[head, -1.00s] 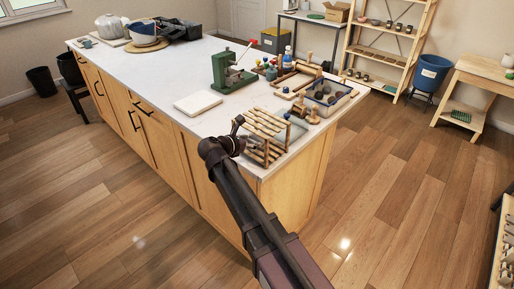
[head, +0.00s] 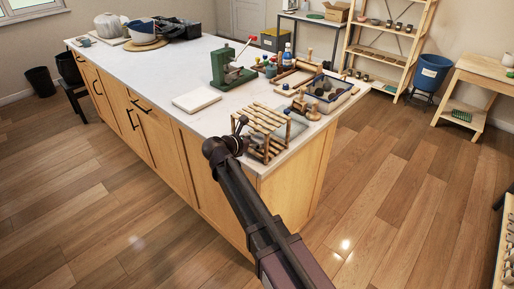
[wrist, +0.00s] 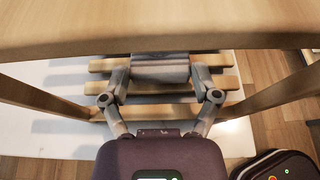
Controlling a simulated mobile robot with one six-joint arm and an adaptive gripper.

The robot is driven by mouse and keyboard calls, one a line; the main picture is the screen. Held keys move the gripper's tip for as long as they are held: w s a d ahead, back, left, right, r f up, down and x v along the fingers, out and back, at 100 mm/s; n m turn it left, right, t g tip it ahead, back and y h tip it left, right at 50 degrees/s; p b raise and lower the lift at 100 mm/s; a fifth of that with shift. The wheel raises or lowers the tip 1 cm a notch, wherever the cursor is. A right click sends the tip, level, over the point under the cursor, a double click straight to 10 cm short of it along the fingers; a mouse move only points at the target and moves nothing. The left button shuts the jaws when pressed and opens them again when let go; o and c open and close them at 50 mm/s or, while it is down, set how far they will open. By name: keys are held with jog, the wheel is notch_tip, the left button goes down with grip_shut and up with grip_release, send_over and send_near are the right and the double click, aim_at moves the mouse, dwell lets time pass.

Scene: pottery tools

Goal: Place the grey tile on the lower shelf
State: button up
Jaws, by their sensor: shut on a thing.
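The grey tile (wrist: 160,70) shows in the wrist view as a small flat-faced block between my gripper's fingers. My gripper (wrist: 160,78) is shut on it, one finger at each side. The tile is between the upper and lower levels of the small wooden rack (head: 265,128), over the lower shelf's slats (wrist: 235,84). I cannot tell whether it touches them. A wooden board (wrist: 160,28) of the rack crosses the top of the wrist view. In the head view my gripper is at the rack's left side, and the tile cannot be made out.
The rack stands near the front corner of the white counter (head: 150,75). A white slab (head: 197,100) and a green press (head: 228,68) lie to its left and behind. A blue-grey tray (head: 330,95) and wooden tools crowd the right. The rack's posts are close beside my gripper.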

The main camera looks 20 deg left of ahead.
jog(key=shift+f, duration=0.45)
jog(key=o, duration=1.1)
jog(key=shift+r, duration=0.25)
jog(key=p+v, duration=0.4)
jog(key=v, duration=0.8)
dwell(0.3)
